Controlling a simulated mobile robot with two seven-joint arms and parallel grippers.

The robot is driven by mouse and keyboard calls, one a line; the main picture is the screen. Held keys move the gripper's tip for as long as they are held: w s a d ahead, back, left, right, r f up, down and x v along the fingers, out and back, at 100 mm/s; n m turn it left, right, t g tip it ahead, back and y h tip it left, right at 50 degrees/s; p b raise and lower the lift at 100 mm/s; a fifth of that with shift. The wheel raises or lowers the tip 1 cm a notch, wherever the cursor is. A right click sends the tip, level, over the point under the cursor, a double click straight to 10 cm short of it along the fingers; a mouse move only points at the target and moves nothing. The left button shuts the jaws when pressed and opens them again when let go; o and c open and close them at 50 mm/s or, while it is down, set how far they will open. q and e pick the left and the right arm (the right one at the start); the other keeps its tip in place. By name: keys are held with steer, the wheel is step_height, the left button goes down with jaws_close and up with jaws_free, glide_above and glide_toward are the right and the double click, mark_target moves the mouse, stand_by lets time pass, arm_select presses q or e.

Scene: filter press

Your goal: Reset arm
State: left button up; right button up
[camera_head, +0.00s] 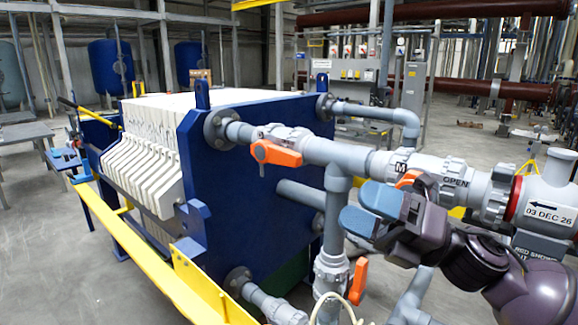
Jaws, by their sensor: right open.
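My right gripper (364,210) reaches in from the lower right on my dark purple-grey arm. Its two blue-grey fingers are apart and nothing shows between them. It is in front of the grey pipework (345,160) of the filter press (270,165). An orange valve handle (408,179) shows just behind and above the gripper, partly hidden by it. I cannot tell whether they touch. My left gripper is not in view.
Orange handles (275,153) sit on the upper pipe and on the lower vertical pipe (358,281). A yellow rail (150,260) runs along the left of the press. White filter plates (150,175) stand behind its blue end plate. Open floor (50,270) lies at left.

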steer(key=d+f+m+t+h, duration=0.6)
steer(key=f+m+h, duration=0.45)
steer(key=m, duration=0.55)
steer(key=d+f+m+t+h, duration=0.5)
steer(key=d+f+m+h, duration=0.45)
steer(key=m, duration=0.55)
steer(key=s+d+f+m+g+h, duration=0.2)
steer(key=s+f+m+g, duration=0.9)
steer(key=s+f, duration=0.9)
steer(key=w+f+n+t, duration=0.2)
steer(key=w+f+t, duration=0.3)
steer(key=f, duration=0.3)
steer(key=shift+w+f+n+t, duration=0.25)
steer(key=shift+n+t, duration=0.15)
steer(key=shift+t, duration=0.3)
